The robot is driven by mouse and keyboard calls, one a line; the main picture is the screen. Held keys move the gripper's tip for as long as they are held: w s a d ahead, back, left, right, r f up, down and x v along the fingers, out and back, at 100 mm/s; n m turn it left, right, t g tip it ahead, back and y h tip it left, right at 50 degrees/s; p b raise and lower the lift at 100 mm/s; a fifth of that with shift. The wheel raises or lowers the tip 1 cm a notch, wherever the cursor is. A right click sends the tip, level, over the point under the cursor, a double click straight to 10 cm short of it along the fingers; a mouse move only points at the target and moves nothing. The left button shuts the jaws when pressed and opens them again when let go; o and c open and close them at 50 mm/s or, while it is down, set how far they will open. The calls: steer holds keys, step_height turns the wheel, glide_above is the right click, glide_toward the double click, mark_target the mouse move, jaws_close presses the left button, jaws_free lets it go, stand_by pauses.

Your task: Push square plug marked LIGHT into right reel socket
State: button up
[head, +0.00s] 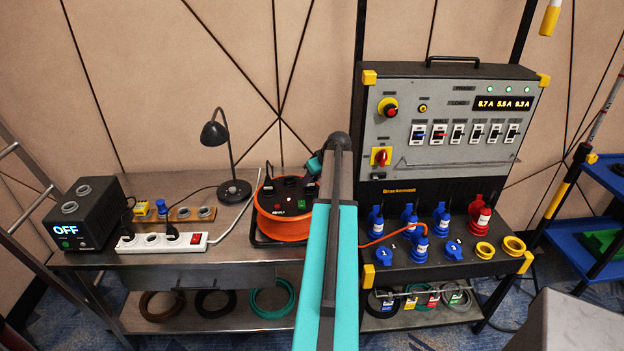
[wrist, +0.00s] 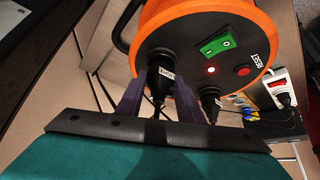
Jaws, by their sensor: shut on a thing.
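The orange reel (head: 283,224) stands on the bench, left of my arm, and fills the top of the wrist view (wrist: 286,40). My gripper (wrist: 160,86) is shut on a black plug (wrist: 157,62) with a white label, which seems to read LIGHT. This plug points at the reel face, at the socket on the right in the head view. Its front end meets the dark face, and I cannot tell how deep it sits. The socket opening is hidden. A second labelled black plug (wrist: 208,94) sits in the reel's other socket.
The reel face has a green switch (wrist: 214,45), a lit red lamp and a red RESET button (wrist: 243,70). A white power strip (head: 165,242), a desk lamp (head: 234,188) and a black OFF box (head: 85,215) stand left. A panel (head: 450,130) with blue plugs stands right.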

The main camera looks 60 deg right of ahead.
steer(key=shift+f, duration=0.35)
stand_by(0.3)
steer(key=o, duration=1.6)
steer(key=shift+o, duration=0.2)
steer(key=shift+r, duration=0.15)
steer(key=shift+r+p, duration=0.75)
steer(key=shift+r, duration=2.15)
